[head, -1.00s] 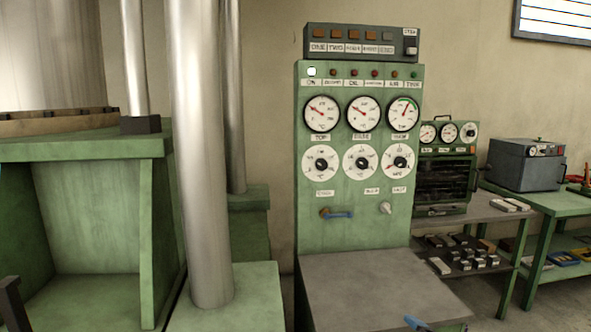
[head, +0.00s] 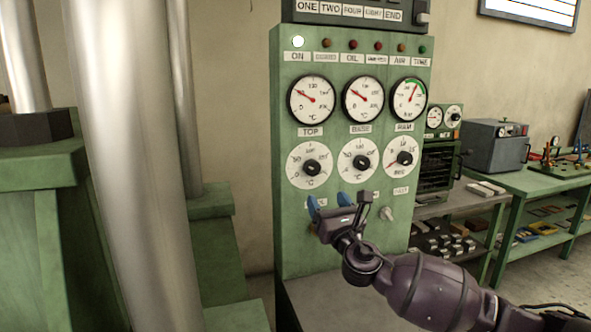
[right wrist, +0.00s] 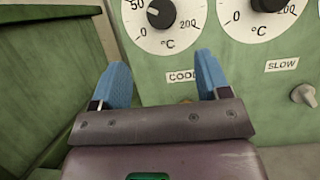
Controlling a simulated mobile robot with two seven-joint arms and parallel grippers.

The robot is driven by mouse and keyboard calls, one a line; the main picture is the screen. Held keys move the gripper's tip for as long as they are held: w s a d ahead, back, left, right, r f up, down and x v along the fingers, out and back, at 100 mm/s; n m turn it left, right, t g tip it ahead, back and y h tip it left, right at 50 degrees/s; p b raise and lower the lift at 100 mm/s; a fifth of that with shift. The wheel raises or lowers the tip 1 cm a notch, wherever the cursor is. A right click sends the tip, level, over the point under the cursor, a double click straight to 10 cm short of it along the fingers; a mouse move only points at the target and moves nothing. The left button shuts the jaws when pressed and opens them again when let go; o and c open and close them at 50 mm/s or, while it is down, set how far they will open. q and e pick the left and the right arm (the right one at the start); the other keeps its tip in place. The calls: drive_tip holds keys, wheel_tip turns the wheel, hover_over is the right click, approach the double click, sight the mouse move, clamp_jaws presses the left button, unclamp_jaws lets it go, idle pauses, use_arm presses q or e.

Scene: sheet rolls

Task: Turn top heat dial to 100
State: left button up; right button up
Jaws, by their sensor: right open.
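The top heat dial (head: 310,168) is a black knob on a white round scale marked in °C, below the TOP gauge (head: 310,100) on the green control panel. It also shows in the right wrist view (right wrist: 160,14), cut by the top edge, its pointer toward the upper left near 50. My right gripper (head: 338,205) is in front of the panel, below the top and base dials. Its blue fingers (right wrist: 160,85) are apart with nothing between them, below the top dial and not touching it. My left gripper is not in view.
The base dial (head: 360,161) and a time dial (head: 402,159) sit right of the top dial. A small SLOW knob (right wrist: 303,95) is lower right. A thick metal column (head: 135,160) stands left of the panel. A grey ledge (head: 330,300) lies below.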

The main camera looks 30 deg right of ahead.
sight(314, 172)
drive_tip(key=shift+n, duration=0.4)
drive_tip(key=x, duration=0.8)
drive_tip(key=shift+d+r, duration=0.2)
drive_tip(key=shift+r, duration=0.15)
drive_tip(key=shift+x, duration=0.85)
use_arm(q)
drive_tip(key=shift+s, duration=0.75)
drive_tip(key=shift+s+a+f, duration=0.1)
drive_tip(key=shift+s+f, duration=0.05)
use_arm(e)
drive_tip(key=shift+c, duration=0.2)
drive_tip(key=c, duration=0.9)
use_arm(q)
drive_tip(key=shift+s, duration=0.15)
use_arm(e)
drive_tip(key=shift+m, duration=0.3)
